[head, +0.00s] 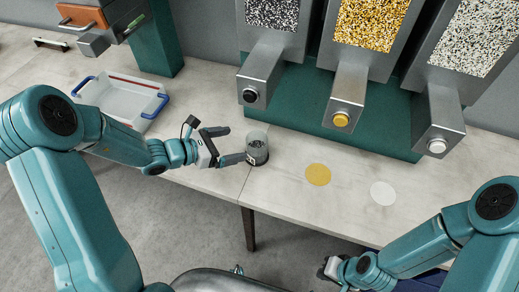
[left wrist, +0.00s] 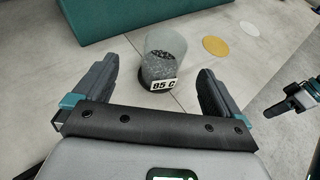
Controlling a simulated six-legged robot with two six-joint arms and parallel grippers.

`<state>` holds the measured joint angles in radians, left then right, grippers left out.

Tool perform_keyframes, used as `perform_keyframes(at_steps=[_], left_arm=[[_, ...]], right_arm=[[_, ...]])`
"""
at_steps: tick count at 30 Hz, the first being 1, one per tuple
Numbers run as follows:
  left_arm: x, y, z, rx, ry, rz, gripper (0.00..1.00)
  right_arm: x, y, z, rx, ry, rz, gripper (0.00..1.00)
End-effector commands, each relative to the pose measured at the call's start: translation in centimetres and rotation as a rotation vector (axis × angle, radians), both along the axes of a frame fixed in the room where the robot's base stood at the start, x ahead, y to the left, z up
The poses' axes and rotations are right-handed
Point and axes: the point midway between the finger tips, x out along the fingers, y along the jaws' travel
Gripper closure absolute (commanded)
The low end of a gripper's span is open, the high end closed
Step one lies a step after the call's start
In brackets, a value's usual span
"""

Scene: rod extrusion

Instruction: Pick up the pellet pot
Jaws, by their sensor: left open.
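The pellet pot (head: 257,152) is a clear cup with dark speckled pellets and a white label. It stands upright on the pale table near its front edge. In the left wrist view the pot (left wrist: 163,48) shows its label, "85 C". My left gripper (head: 238,144) is open just left of the pot, fingers pointing at it. In the left wrist view the pot lies ahead between the two fingertips (left wrist: 158,70), with a gap visible on each side. My right gripper (head: 335,268) is low at the right, away from the pot; its jaws are too small to read.
Three hoppers with black (head: 272,13), yellow (head: 368,25) and white-speckled pellets (head: 475,38) stand behind on a green base (head: 310,115). Yellow (head: 318,174) and white discs (head: 383,193) mark the table to the right. A blue-handled tray (head: 120,100) sits at left.

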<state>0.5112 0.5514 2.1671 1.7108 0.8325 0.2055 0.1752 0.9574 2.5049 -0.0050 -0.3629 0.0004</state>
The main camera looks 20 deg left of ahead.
Motion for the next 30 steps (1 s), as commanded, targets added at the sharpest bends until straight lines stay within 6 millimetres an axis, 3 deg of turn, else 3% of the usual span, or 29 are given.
perform_keyframes(at_steps=[6,13,18,23,30], left_arm=[[2.8,-2.8,-1.7,0.001,0.002,-0.003,0.02],[4.2,-4.2,-2.3,0.002,0.002,-0.001,0.02],[5.8,-6.3,-3.3,0.001,0.004,-0.002,0.02],[7.2,-7.4,-4.1,0.002,0.004,0.000,0.02],[7.3,-7.4,-4.2,0.002,0.003,0.001,0.02]], right_arm=[[0.0,0.0,0.5,0.000,0.000,-0.001,1.00],[0.0,0.0,0.9,0.000,0.000,-0.001,1.00],[0.0,0.0,2.0,0.000,0.000,-0.001,1.00],[0.0,0.0,2.1,0.000,0.000,-0.001,1.00],[0.0,0.0,2.0,0.000,0.000,-0.001,1.00]])
